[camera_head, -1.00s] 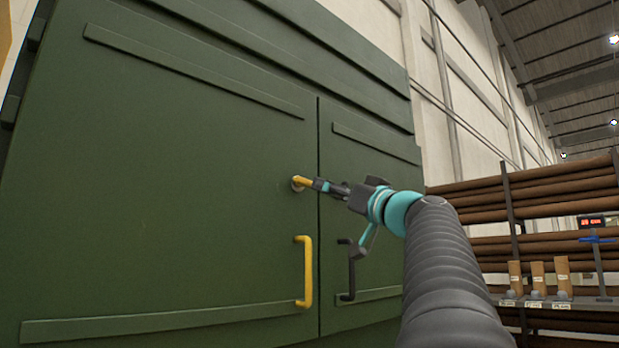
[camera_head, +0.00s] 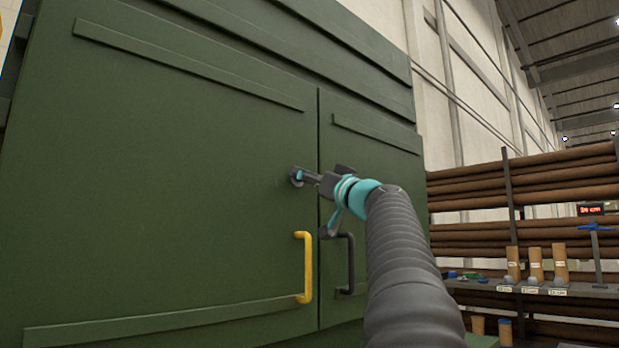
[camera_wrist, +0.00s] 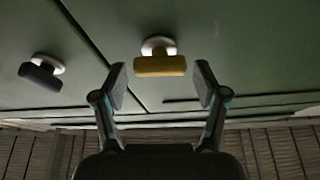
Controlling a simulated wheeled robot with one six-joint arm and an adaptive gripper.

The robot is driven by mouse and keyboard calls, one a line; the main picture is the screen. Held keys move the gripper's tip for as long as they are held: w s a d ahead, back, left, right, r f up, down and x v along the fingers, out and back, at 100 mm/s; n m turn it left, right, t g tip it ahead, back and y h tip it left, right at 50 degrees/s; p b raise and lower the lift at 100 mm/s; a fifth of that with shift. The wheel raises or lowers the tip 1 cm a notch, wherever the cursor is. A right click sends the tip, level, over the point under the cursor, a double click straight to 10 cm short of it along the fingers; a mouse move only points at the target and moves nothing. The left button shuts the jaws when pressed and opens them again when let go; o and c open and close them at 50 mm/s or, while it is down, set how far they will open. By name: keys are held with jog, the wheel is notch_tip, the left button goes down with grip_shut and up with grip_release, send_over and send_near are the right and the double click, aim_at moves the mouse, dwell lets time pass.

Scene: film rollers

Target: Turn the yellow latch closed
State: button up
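The yellow latch (camera_wrist: 160,66) is a short bar on a round pale base on the green cabinet door. In the wrist view it lies crosswise, just beyond the gap between my fingertips, with no clear contact. My gripper (camera_wrist: 162,83) is open and empty, with one finger on each side of that gap.
A black latch (camera_wrist: 41,76) sits across the door seam. Below in the head view are a yellow handle (camera_head: 307,268) and a black handle (camera_head: 349,265). Shelves of brown rollers (camera_head: 560,170) stand to the right.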

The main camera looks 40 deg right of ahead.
jog(key=c, duration=0.7)
jog(key=shift+c, duration=0.2)
jog(key=shift+m, duration=0.6)
jog(key=shift+a+r+m+g+h+p, duration=0.2)
jog(key=shift+m+g+h, duration=0.7)
jog(key=shift+m, duration=2.2)
jog(key=shift+d+f+m+g+h+p, duration=0.15)
jog(key=shift+m+g+h+p, duration=0.35)
jog(key=shift+m+h, duration=1.7)
jog(key=shift+a+r+m+g+h+p, duration=0.1)
jog(key=shift+m+g, duration=0.8)
jog(key=shift+m, duration=3.1)
